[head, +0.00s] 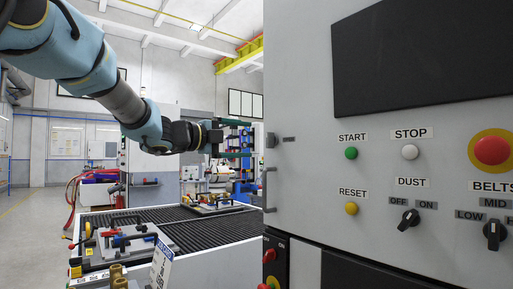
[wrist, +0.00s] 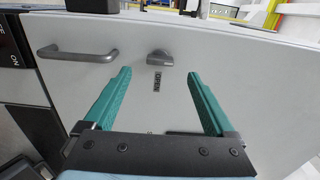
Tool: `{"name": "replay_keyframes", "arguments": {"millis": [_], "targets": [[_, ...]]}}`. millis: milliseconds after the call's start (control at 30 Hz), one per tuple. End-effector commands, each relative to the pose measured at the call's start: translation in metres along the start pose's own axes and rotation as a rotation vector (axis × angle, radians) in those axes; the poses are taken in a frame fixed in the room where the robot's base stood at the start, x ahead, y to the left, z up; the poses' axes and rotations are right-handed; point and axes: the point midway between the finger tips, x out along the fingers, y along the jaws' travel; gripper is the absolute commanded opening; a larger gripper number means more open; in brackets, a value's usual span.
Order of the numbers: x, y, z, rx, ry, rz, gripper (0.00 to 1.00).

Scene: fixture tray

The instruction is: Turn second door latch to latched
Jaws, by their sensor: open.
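The latch also shows at the cabinet's left edge in the head view (head: 271,140). My gripper (wrist: 160,72) is open, with its two green fingers pointing toward the door. The latch appears just beyond the fingertips, roughly centred between them. I see no contact. In the head view my gripper (head: 250,140) is left of the latch, at about its height. Another latch cannot be made out.
A grey bar handle (wrist: 78,54) is beside the latch, below it in the head view (head: 269,190). The control panel with START (head: 351,153), STOP (head: 409,152) and knobs is to the right. A workbench with a tool tray (head: 130,246) stands below my arm.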

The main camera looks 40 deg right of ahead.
Motion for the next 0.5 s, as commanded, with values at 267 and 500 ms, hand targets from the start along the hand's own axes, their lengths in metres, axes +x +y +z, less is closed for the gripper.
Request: {"name": "replay_keyframes", "arguments": {"millis": [267, 500], "targets": [[-0.028, 0.001, 0.000, 0.000, 0.000, 0.000, 0.90], [-0.029, 0.000, 0.000, -0.001, 0.001, 0.000, 0.90]]}}
